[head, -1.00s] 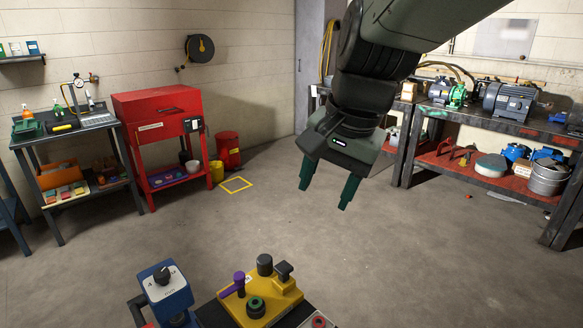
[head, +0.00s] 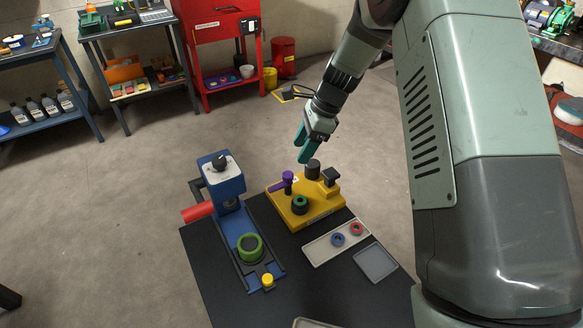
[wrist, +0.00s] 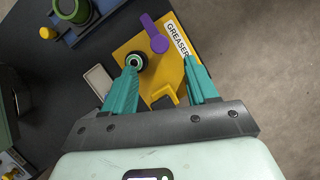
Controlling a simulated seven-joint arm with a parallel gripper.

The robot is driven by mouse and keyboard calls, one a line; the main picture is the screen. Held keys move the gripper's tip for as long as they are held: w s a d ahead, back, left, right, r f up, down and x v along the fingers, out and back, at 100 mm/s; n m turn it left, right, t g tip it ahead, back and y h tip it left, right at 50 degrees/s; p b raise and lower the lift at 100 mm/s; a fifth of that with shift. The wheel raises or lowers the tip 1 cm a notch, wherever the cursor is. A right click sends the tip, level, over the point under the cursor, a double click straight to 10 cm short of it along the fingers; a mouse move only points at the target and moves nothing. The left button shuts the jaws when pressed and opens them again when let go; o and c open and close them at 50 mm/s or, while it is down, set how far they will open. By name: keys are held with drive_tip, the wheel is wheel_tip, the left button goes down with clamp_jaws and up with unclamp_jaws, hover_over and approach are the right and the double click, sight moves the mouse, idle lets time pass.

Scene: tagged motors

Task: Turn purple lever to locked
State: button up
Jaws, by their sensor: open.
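The purple lever (head: 285,181) stands at the far left part of the yellow unit (head: 320,208), its arm pointing left in the head view. In the wrist view the lever (wrist: 153,33) lies beyond the fingertips, beside a white label reading "GREASER" (wrist: 177,42). My gripper (head: 302,147) is open and empty, with teal fingers above the far side of the yellow unit. In the wrist view my gripper (wrist: 161,64) has its fingers spread, with the lever ahead of the gap, apart from both. Part of the unit is hidden behind the fingers.
The yellow unit also carries a green-ringed black knob (head: 300,204), a black cylinder (head: 313,169) and a black block-topped post (head: 331,175). A blue press (head: 220,180) stands left. A tray with rings (head: 325,247) lies in front on the dark table (head: 325,290).

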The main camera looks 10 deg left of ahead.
sight(288, 174)
drive_tip(key=x, duration=0.8)
drive_tip(key=shift+f, duration=0.3)
drive_tip(key=c, duration=1)
drive_tip(key=shift+c, duration=0.2)
